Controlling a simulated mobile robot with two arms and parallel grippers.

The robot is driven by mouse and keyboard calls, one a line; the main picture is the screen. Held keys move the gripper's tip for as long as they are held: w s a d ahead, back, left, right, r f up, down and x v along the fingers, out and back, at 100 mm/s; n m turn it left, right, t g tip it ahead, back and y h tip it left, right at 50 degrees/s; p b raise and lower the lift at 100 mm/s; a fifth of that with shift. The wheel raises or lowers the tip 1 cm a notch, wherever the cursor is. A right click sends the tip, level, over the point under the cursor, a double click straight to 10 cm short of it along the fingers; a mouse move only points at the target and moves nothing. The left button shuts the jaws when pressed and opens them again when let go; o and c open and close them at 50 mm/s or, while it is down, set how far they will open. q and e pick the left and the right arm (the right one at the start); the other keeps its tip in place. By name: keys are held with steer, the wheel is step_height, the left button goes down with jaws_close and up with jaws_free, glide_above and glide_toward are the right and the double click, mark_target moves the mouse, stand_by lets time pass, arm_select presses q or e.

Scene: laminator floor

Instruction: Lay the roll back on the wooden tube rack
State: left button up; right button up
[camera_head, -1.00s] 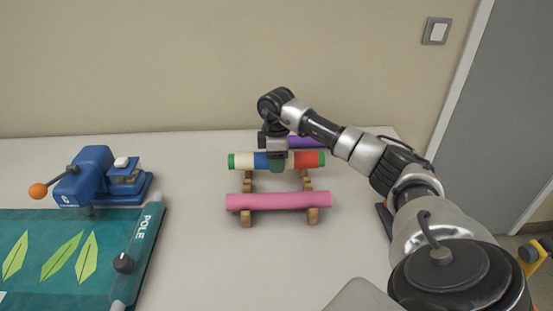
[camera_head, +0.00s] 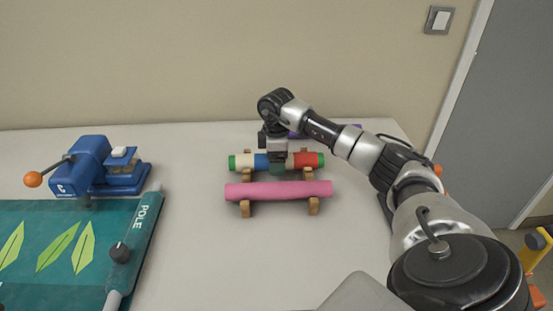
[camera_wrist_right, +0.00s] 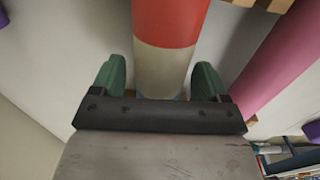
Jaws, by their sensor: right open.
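The striped roll (camera_head: 308,160), with green ends and cream, blue and red bands, lies across the wooden tube rack (camera_head: 245,208), behind a pink roll (camera_head: 280,190). It appears to rest on the rack, though its contact there is mostly hidden. My right gripper (camera_head: 277,166) is down over the roll's middle. In the right wrist view, its green fingers (camera_wrist_right: 158,80) stand open on either side of the roll's red and cream part (camera_wrist_right: 166,40), with gaps visible. My left gripper is not in view.
A purple roll (camera_head: 345,129) lies behind, partly hidden by my arm. A blue device with an orange knob (camera_head: 88,165) and a teal leaf-printed sheet (camera_head: 60,250) with a grey-ended bar are at left. The table (camera_head: 220,250) is clear in front of the rack.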

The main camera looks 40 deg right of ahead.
step_height(320, 180, up, 11)
steer(key=shift+f, duration=0.1)
stand_by(0.5)
